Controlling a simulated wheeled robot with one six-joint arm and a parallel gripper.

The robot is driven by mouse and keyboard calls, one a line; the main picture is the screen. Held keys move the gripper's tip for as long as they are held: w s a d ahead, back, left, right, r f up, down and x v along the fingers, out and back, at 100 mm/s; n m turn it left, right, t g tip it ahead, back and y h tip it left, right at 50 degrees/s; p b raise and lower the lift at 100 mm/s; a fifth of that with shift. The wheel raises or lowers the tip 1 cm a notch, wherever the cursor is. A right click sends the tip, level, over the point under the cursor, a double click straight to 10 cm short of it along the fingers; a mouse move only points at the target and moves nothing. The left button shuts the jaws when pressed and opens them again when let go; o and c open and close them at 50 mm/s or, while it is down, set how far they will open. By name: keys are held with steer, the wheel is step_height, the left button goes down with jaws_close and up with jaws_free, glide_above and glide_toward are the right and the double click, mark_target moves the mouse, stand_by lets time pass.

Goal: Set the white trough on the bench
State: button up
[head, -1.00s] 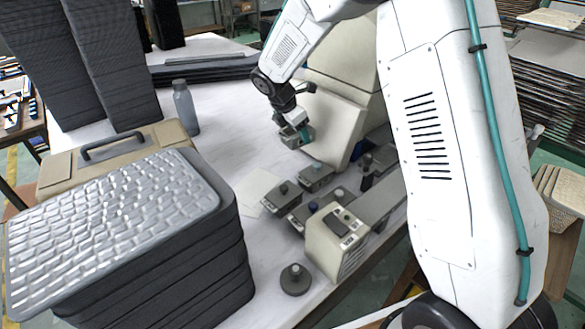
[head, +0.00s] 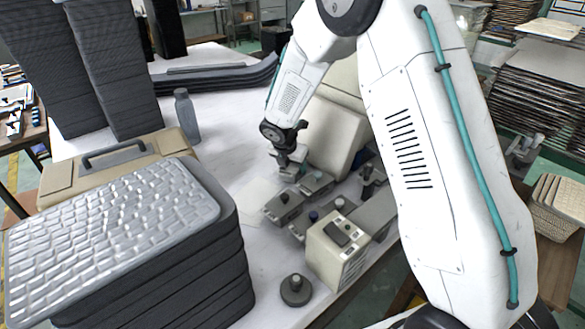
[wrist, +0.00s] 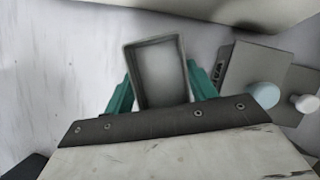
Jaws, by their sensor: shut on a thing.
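The white trough (wrist: 160,72) is a small, open, rectangular pale tray with a grey rim, seen from above in the wrist view. My gripper (wrist: 160,84) is shut on it, with one teal finger at each long side. In the head view my gripper (head: 291,162) points down over the white-topped bench (head: 228,140), close to small grey boxes with knobs. The trough is small and partly hidden there, and I cannot tell whether it touches the bench.
Grey knobbed boxes (head: 284,207) and a cream control box (head: 325,252) stand close by. A large cream housing (head: 330,133) rises behind my gripper. Stacked dark panels under a textured tray (head: 110,235), a tan case (head: 60,185) and a grey bottle (head: 186,118) stand left.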

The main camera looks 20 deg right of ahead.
steer(key=shift+f, duration=0.5)
steer(key=shift+f, duration=0.15)
steer(key=o, duration=1.2)
steer(key=shift+c, duration=0.2)
steer(key=v, duration=1.2)
steer(key=shift+r, duration=0.25)
